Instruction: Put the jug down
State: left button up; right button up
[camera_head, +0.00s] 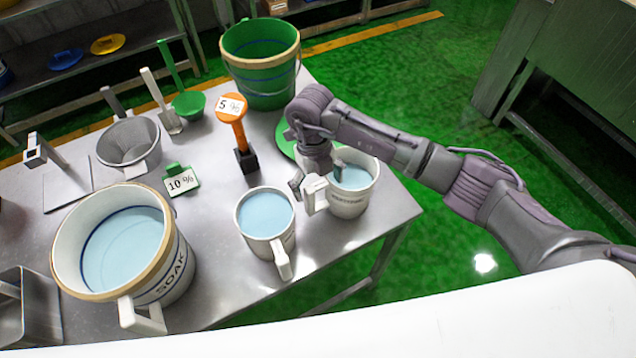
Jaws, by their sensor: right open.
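A white jug (349,204) with pale blue liquid stands upright near the right edge of the metal table, its handle toward the left. My right gripper (317,177) comes down from above at the handle, with its fingers apart on either side of the handle's top. I cannot tell whether a finger touches the jug. A second white jug (268,243) with blue liquid stands just left of it, its handle toward the front. My left gripper is out of view.
A large white SOAK tub (176,272) stands at the table's front left. A green bucket (262,88) stands at the back, and an orange 5% sign (232,107) and green 10% sign (182,180) stand mid-table. A green disc (286,138) lies partly behind my gripper.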

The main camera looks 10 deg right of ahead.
jog(key=shift+w+r+b, duration=0.1)
jog(key=shift+r+b, duration=0.25)
jog(key=shift+r, duration=0.05)
notch_tip(320, 180, up, 11)
jog(key=w+b, duration=0.1)
jog(key=b, duration=0.2)
jog(key=shift+w+a+r, duration=0.15)
jog(key=shift+a, duration=0.15)
